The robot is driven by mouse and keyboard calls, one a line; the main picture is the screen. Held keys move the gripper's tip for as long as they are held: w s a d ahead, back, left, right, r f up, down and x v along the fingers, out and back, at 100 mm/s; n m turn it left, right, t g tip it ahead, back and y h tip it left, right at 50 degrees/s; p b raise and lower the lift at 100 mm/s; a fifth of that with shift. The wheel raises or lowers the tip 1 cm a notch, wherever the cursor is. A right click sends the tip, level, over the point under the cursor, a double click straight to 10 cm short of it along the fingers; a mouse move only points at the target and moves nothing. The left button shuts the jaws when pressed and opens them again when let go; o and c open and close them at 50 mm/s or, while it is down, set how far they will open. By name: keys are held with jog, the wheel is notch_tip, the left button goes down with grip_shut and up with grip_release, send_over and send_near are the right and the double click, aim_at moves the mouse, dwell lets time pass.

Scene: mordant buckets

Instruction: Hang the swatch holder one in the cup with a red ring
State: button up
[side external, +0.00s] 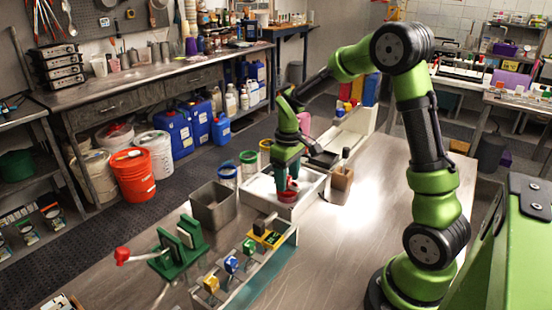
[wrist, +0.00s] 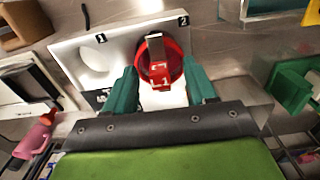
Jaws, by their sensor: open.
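The cup with a red ring (side external: 287,198) sits in the white tray, and in the wrist view its red ring (wrist: 177,62) is by the number 2. The swatch holder one (wrist: 160,76), red with a white 1 and a grey strip, lies within the ring's outline; in the side view a red part (side external: 292,184) shows between the fingers. Whether it hangs on the rim or is only above it is hard to tell. My gripper (wrist: 162,70) is open, its teal fingers apart on either side of the holder; in the side view it (side external: 288,178) points down over the cup.
The white tray (wrist: 62,52) has an empty hole by number 1. Cups with blue (side external: 228,172), green (side external: 249,158) and yellow (side external: 265,145) rings stand behind. A grey bin (side external: 213,206), a green stand (side external: 178,250) and a rack with coloured holders (side external: 231,265) are at left front.

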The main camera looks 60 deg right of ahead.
notch_tip(320, 180, up, 16)
jog(key=shift+r, duration=0.25)
dwell(0.5)
jog(key=s+a+f+m+t+y, duration=0.1)
jog(key=s+a+m+t, duration=0.3)
jog(key=s+a, duration=1)
jog(key=a+t+y, duration=0.1)
jog(key=t, duration=0.2)
jog(key=shift+a+f, duration=0.2)
jog(key=shift+f, duration=0.1)
